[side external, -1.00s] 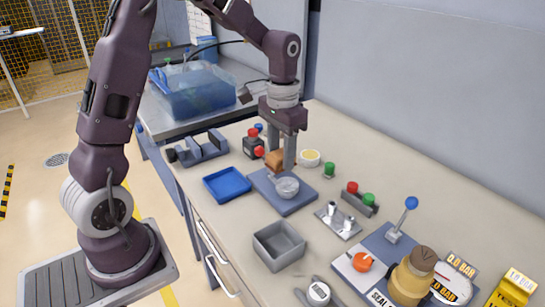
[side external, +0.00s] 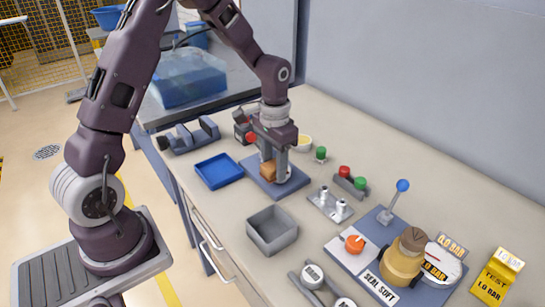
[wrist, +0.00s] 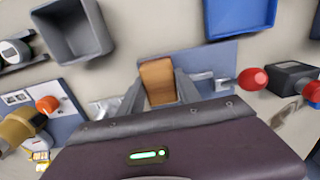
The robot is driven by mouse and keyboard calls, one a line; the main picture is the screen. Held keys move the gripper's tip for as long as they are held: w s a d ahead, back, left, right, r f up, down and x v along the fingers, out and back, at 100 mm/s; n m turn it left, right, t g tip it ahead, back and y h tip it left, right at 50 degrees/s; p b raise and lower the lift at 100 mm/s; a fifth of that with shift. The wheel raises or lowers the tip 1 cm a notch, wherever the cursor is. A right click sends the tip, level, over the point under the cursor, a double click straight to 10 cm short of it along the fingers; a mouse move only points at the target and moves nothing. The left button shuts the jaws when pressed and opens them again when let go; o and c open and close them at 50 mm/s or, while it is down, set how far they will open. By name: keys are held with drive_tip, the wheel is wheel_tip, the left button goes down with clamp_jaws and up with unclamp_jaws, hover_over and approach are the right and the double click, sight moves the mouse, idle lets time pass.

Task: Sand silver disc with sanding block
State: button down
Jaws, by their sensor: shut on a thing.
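My gripper (side external: 273,176) is shut on the brown sanding block (side external: 266,171) and points down over the blue-grey plate (side external: 296,182). In the wrist view the block (wrist: 158,82) sits between the two grey fingers of my gripper (wrist: 159,97). The silver disc (side external: 287,174) on the plate is mostly hidden behind the fingers and block in the side view. I cannot tell whether the block touches the disc. The wrist view does not clearly show the disc.
A blue tray (side external: 217,171) lies left of the plate, and an empty grey bin (side external: 272,230) stands in front. A red-knobbed box (side external: 242,128) stands behind.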

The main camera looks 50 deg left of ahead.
drive_tip(key=shift+w+f, duration=0.15)
drive_tip(key=shift+w, duration=2.65)
drive_tip(key=shift+s, duration=3.1)
drive_tip(key=shift+r, duration=4.2)
